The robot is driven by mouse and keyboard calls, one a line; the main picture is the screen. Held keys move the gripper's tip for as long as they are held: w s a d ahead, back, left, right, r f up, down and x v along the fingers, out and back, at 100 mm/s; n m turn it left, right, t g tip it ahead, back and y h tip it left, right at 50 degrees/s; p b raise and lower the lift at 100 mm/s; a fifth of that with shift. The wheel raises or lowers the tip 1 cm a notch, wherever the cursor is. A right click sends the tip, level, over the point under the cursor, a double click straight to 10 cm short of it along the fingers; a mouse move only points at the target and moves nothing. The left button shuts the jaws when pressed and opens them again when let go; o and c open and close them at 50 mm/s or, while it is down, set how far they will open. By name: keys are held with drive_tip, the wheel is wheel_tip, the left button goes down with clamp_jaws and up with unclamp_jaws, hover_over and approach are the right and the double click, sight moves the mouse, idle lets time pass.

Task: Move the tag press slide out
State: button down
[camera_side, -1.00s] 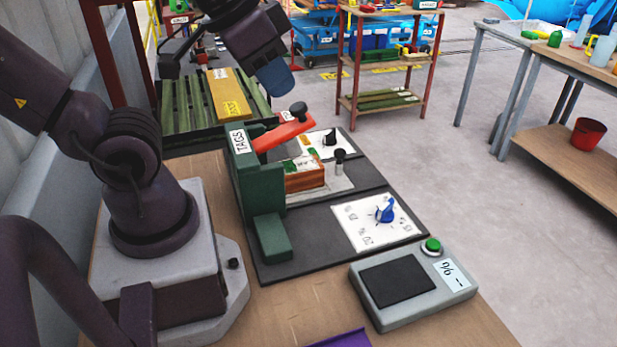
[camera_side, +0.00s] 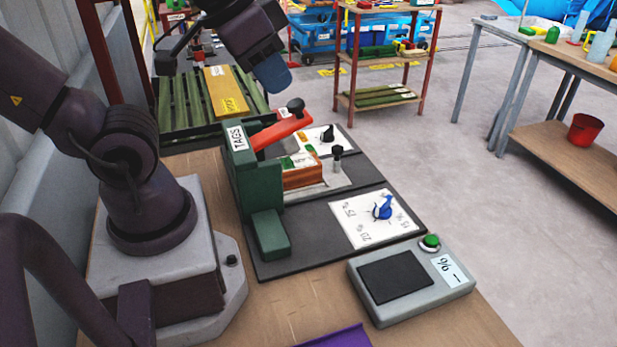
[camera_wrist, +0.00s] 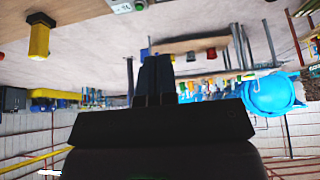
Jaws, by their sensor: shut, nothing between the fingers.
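The green tag press (camera_side: 247,180), labelled TAGS, stands on a dark base plate (camera_side: 310,240) in the side view. Its red lever (camera_side: 279,133) with a black knob is raised at a slant. Under the lever is the slide (camera_side: 318,192), a pale plate carrying a brown block (camera_side: 302,174) and an upright dark-topped post (camera_side: 337,158). My gripper (camera_side: 275,80) is above and behind the lever, apart from it. In the wrist view my gripper (camera_wrist: 156,75) shows its two dark fingers together with nothing between them. The press is not recognisable in the wrist view.
A white dial plate with a blue knob (camera_side: 383,207) lies in front of the slide. Another plate with a black knob (camera_side: 328,134) lies behind. A grey scale with a green button (camera_side: 431,241) sits at the bench's front right. A purple item (camera_side: 340,338) is at the front edge.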

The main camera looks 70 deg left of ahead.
drive_tip(key=c, duration=1.8)
unclamp_jaws()
drive_tip(key=shift+c, duration=0.2)
drive_tip(key=o, duration=0.4)
drive_tip(key=shift+a, duration=0.1)
drive_tip(key=shift+c, duration=0.2)
drive_tip(key=o, duration=0.7)
drive_tip(key=shift+w+a+f+n+g, duration=0.3)
drive_tip(key=shift+a+f, duration=0.1)
drive_tip(key=shift+f, duration=0.1)
drive_tip(key=shift+w+a+f+n+g, duration=0.25)
drive_tip(key=shift+a+f+g, duration=0.1)
drive_tip(key=shift+f, duration=0.1)
drive_tip(key=shift+c, duration=0.2)
drive_tip(key=m+g, duration=0.4)
drive_tip(key=m, duration=0.6)
approach(338, 147)
wheel_tip(338, 147, down, 9)
drive_tip(key=shift+w+f, duration=0.1)
drive_tip(key=shift+f, duration=0.05)
